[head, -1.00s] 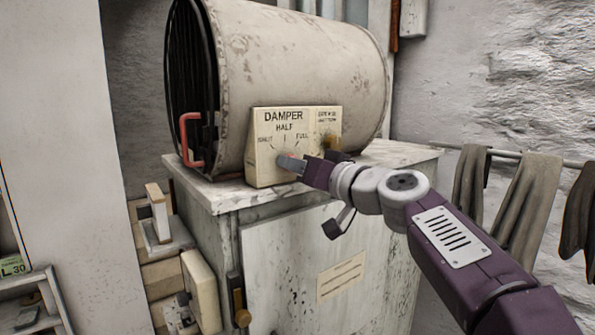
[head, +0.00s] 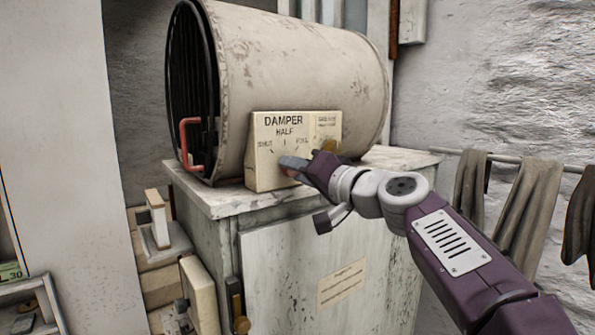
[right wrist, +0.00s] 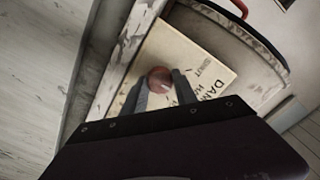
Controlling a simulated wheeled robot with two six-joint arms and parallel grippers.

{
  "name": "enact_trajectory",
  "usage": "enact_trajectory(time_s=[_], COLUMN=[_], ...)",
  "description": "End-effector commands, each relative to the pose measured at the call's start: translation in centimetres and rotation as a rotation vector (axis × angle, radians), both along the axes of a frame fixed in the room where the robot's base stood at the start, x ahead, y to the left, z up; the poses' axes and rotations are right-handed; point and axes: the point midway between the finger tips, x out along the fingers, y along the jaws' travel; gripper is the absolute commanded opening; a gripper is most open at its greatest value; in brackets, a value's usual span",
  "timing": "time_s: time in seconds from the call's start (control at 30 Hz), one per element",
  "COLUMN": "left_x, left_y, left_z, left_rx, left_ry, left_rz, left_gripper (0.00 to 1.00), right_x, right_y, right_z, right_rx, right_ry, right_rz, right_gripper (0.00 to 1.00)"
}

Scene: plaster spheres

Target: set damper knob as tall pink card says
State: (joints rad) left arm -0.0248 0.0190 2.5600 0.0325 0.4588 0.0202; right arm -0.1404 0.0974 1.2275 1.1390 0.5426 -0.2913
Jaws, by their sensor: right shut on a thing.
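The damper panel (head: 262,178) is a cream box with the word DAMPER, a HALF mark at the top centre, SHUT at the left and FULL at the right. It stands on the cabinet top in front of a large drum. My right gripper (head: 291,166) is at the panel's face, shut on the damper knob. The reddish round knob (right wrist: 160,79) shows between the two grey fingers in the right wrist view. The fingers hide most of the knob in the head view, so I cannot tell its setting. No tall pink card and no left gripper are in view.
The cream drum (head: 300,75) has a red handle (head: 185,143) at its left end. Grey cloths (head: 525,200) hang on a rail at the right. Blocks and boards (head: 160,240) are stacked left of the pale cabinet (head: 300,265). A paper label (head: 342,283) is on its front.

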Motion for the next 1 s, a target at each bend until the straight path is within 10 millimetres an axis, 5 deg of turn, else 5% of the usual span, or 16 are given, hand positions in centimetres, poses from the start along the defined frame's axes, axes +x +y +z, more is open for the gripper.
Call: enact_trajectory(time_s=[0.2, 0.23, 0.3, 0.67, 1.0], left_x=[0.0, 0.0, 0.0, 0.0, 0.0], left_y=[0.0, 0.0, 0.0, 0.0, 0.0], left_z=[0.0, 0.0, 0.0, -0.5, -4.2], left_rx=[0.0, 0.0, 0.0, 0.0, 0.0], left_ry=[0.0, 0.0, 0.0, 0.0, 0.0], left_rz=[0.0, 0.0, 0.0, 0.0, 0.0], left_gripper=[0.6, 0.6, 0.6, 0.6, 0.6], right_x=[0.0, 0.0, 0.0, -0.4, -5.9], right_y=[0.0, 0.0, 0.0, -0.4, -4.5], right_z=[0.3, 0.3, 0.3, -0.1, -0.3], right_rx=[0.003, 0.003, 0.002, 0.0, 0.0], right_ry=[-0.005, -0.005, -0.005, -0.004, -0.006], right_rz=[-0.001, -0.001, -0.002, -0.002, -0.006], right_gripper=[0.0, 0.37, 0.56, 0.56, 0.56])
